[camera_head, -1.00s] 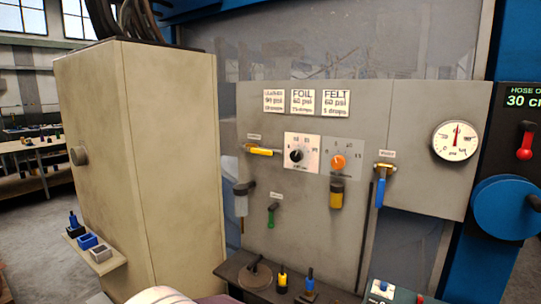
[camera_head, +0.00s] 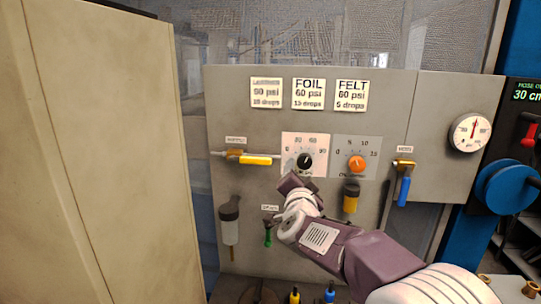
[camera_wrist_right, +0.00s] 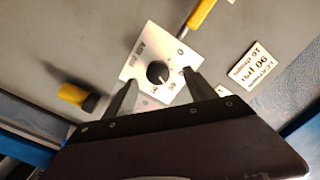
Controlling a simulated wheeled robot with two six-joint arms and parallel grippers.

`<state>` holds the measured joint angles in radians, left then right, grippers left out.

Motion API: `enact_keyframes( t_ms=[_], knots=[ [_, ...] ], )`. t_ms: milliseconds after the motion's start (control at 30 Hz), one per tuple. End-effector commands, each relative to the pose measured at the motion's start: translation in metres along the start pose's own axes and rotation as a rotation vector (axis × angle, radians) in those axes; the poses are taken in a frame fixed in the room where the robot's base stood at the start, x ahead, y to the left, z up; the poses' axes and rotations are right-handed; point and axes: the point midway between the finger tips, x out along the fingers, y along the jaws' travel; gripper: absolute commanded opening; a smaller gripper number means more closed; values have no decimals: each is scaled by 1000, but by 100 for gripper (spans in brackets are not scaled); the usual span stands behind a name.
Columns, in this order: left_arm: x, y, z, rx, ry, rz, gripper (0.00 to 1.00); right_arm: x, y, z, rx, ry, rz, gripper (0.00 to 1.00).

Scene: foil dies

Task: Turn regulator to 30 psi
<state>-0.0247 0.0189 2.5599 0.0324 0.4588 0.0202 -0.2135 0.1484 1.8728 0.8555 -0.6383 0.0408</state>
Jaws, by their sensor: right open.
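The regulator is a black knob (camera_head: 305,161) on a white dial plate (camera_head: 293,140) marked 0, 30, 60 and 90. The direction of its pointer is too small to tell. In the right wrist view the knob (camera_wrist_right: 157,72) lies ahead, between the lines of my two fingers. My right gripper (camera_head: 296,182) is just below the knob in the head view. It also shows in the right wrist view (camera_wrist_right: 160,90), with its fingers spread apart and empty. Whether the fingers reach the knob's depth is unclear. My left gripper is not in view.
An orange knob (camera_head: 357,164) sits right of the regulator. A yellow-handled valve (camera_head: 255,160) is at its left, and a blue-handled one (camera_head: 403,190) farther right. Signs (camera_head: 308,94) are above. A round gauge (camera_head: 473,132) is at the right. A beige cabinet (camera_head: 90,160) stands left.

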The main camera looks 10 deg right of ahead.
Motion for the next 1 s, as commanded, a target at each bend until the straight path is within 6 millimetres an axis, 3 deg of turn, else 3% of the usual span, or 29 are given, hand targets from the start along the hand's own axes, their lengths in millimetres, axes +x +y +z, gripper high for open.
enact_keyframes(
  t_ms=[233, 500, 633, 967, 1000],
  knots=[
    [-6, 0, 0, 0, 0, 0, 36, 8, -4, 0, -3, -6, -3, 65],
    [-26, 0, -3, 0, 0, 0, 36, 64, -5, 0, -3, -8, -2, 65],
    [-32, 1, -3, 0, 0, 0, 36, 82, -5, 0, -3, -7, -3, 65],
    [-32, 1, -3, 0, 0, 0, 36, 90, -4, 3, -2, -8, -4, 65],
    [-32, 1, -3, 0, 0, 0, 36, 90, -4, 3, -2, -8, -4, 59]
  ],
)
